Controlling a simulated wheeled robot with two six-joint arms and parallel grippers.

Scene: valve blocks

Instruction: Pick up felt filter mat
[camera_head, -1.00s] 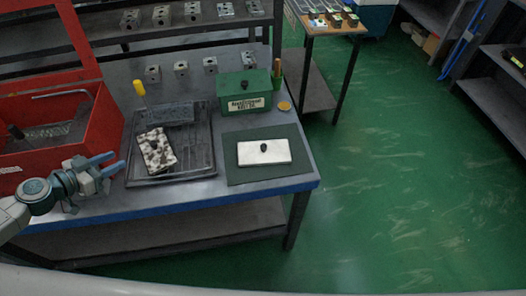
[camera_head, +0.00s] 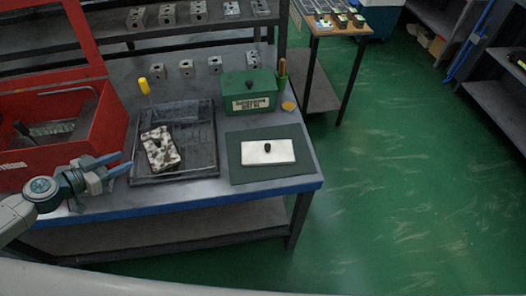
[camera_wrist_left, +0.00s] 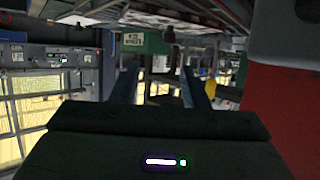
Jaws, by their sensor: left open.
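A white rectangular slab with a black knob (camera_head: 283,154) lies flat on a dark green mat (camera_head: 238,174) on the workbench. A black-and-white blotched slab with a dark knob (camera_head: 165,160) lies tilted in plan in a dark tray (camera_head: 196,173) to its left. I cannot tell for certain which of these is the felt filter mat. My left gripper (camera_head: 126,161) is open and empty, at the tray's left front, apart from both slabs. Its fingers also show in the left wrist view (camera_wrist_left: 160,80), with nothing between them. My right gripper is out of view.
A red open toolbox (camera_head: 60,150) stands close behind and left of my left gripper. A green labelled box (camera_head: 249,93) and a yellow-handled tool (camera_head: 145,86) stand behind. Several metal blocks (camera_head: 186,69) line the back. The bench's blue front edge (camera_head: 185,205) is clear.

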